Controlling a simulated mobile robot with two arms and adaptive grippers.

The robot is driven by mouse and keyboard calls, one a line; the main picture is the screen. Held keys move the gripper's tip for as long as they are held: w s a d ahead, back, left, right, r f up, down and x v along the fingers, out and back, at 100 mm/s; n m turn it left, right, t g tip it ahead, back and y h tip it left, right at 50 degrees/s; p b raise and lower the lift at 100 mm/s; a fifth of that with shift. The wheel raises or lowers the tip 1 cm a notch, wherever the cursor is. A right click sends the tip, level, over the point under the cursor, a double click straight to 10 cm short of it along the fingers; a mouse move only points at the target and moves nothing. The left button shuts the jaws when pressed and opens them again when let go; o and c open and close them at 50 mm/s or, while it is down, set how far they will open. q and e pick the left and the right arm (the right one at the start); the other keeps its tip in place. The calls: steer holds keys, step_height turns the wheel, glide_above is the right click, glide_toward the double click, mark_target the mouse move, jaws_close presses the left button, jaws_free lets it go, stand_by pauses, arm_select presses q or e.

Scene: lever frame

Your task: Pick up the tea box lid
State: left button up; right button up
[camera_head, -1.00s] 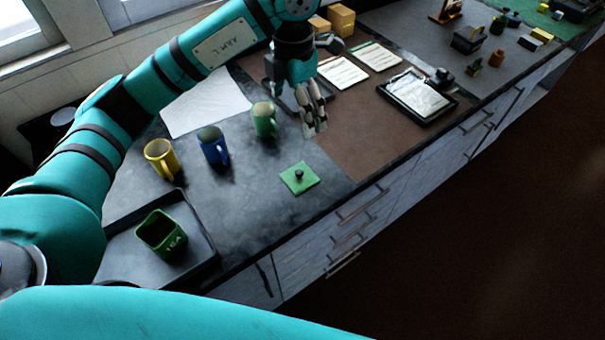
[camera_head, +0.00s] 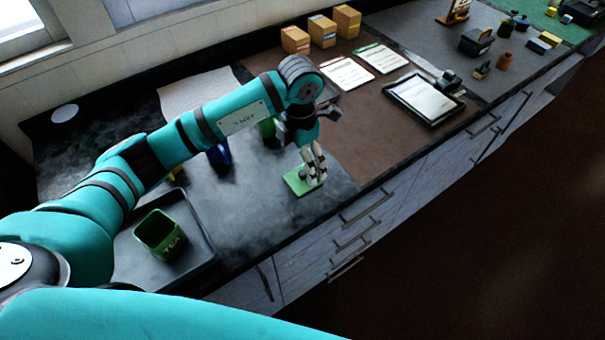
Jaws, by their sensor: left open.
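The tea box lid (camera_head: 296,187) is a flat green square with a small dark knob, lying on the dark counter near its front edge. My left gripper (camera_head: 316,171) is open, right over the lid's right part and close to the knob. Its fingers cover part of the lid, and I cannot tell whether they touch it. The green tea box (camera_head: 160,235) stands open, without a lid on it, in a dark tray (camera_head: 203,248) at the left. My right gripper is not in view.
My left arm partly hides the blue mug (camera_head: 219,156), the green mug (camera_head: 267,128) and a yellow mug behind it. Boxes (camera_head: 322,31), white cards (camera_head: 347,73) and a framed tablet-like panel (camera_head: 422,97) lie farther right. Counter is clear between tray and lid.

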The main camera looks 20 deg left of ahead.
mark_target(303, 173)
arm_select(q)
steer(key=shift+f, duration=0.65)
steer(key=shift+d+f+p, duration=0.1)
steer(key=shift+f+p, duration=0.15)
steer(key=shift+p, duration=0.15)
step_height(303, 173, down, 4)
steer(key=shift+w+d+r+p, duration=0.1)
steer(key=shift+w+p, duration=0.05)
steer(key=shift+p, duration=0.75)
steer(key=shift+f, duration=0.5)
steer(key=c, duration=1.3)
steer(key=shift+w+r, duration=0.1)
steer(key=shift+r, duration=0.1)
